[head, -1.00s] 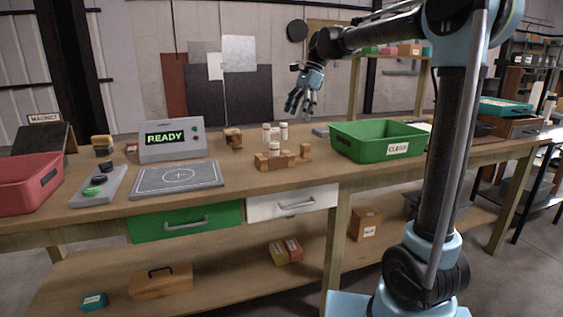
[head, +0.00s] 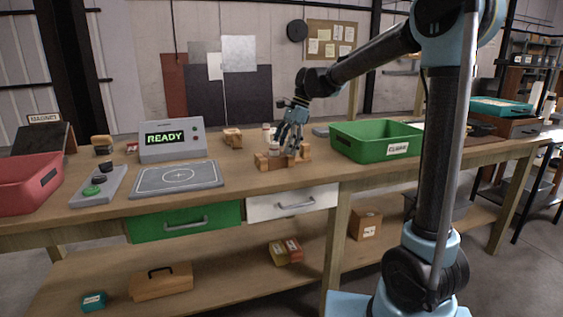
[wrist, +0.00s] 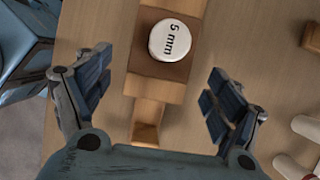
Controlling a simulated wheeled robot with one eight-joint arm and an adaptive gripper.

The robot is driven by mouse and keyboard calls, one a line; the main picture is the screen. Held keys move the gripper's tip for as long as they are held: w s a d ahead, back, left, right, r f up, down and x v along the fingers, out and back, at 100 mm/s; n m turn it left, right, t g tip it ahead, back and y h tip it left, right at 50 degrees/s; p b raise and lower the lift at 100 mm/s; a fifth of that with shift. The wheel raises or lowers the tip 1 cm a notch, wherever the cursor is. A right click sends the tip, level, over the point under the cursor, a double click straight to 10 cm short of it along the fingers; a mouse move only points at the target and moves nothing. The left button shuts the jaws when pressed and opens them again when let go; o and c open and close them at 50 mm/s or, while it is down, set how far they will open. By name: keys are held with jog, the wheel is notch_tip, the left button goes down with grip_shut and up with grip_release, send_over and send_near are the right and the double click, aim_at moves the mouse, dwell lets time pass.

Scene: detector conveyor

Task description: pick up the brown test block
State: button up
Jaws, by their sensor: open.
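The brown test block (wrist: 146,68) shows in the wrist view as a dark brown square top under a white round cap (wrist: 170,40) marked "5 mm". It sits in a lighter wooden holder (wrist: 150,112). My gripper (wrist: 160,64) is open above it, with one finger on each side and visible gaps to the block. In the head view my gripper (head: 288,146) hangs down over the wooden holder (head: 262,162) on the workbench and partly hides the cap. How far the fingertips are above the block is hard to tell.
Pale capped pieces (wrist: 300,150) lie close to the right finger. A green bin (head: 375,145) stands right of the holder. A grey pad (head: 178,178) and a display box reading READY (head: 172,150) are left. A red bin (head: 25,180) is far left.

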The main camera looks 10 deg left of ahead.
aim_at(282, 153)
jog(key=shift+x, duration=2.25)
jog(key=shift+d, duration=0.2)
jog(key=c, duration=1.3)
